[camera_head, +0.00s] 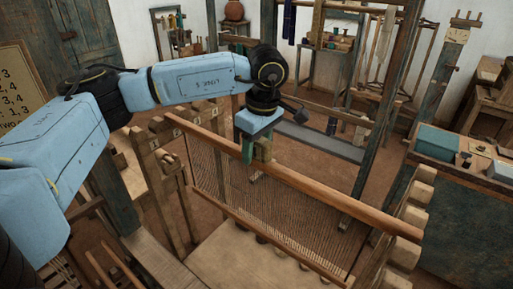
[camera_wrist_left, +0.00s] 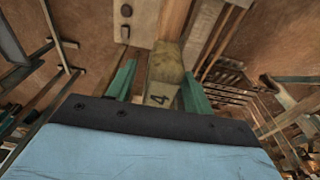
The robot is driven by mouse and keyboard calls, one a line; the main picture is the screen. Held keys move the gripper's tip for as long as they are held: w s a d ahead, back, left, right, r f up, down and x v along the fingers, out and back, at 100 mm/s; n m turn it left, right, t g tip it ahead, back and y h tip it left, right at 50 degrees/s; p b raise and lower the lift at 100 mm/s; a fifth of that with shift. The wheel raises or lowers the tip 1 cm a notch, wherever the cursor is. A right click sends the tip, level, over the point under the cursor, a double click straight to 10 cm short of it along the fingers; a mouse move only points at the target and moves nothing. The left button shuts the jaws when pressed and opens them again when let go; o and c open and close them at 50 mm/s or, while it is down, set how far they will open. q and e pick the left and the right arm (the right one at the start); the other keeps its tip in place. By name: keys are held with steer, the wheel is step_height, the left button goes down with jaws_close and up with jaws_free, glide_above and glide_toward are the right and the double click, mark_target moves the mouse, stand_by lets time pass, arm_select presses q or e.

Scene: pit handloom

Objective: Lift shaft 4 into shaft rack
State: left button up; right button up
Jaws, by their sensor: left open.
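Shaft 4 (camera_head: 330,190) is a long wooden bar with fine heddles (camera_head: 235,185) hanging to a thin lower bar (camera_head: 265,238). It slants across the loom in the head view. Its middle block, marked 4 (camera_wrist_left: 160,98), lies between the green fingers of my left gripper (camera_wrist_left: 158,88) in the left wrist view. My left gripper (camera_head: 255,149) points down at this block in the head view, its fingers open on either side. Notched wooden supports stand near the bar's left end (camera_head: 165,135) and right end (camera_head: 413,200); I cannot tell whether the ends rest on them. My right gripper is not in view.
A dark bench (camera_head: 440,195) with a teal box (camera_head: 437,143) stands at the right. Loom posts (camera_head: 378,125) rise behind the shaft. A small table (camera_head: 330,62) stands at the back. Brown floor (camera_head: 300,155) shows beyond the shaft.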

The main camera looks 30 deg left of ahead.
arm_select(q)
step_height(320, 180, up, 13)
steer(key=d+b, duration=0.1)
steer(key=shift+d, duration=0.3)
steer(key=shift+s+f, duration=0.1)
steer(key=shift+f, duration=0.1)
stand_by(0.5)
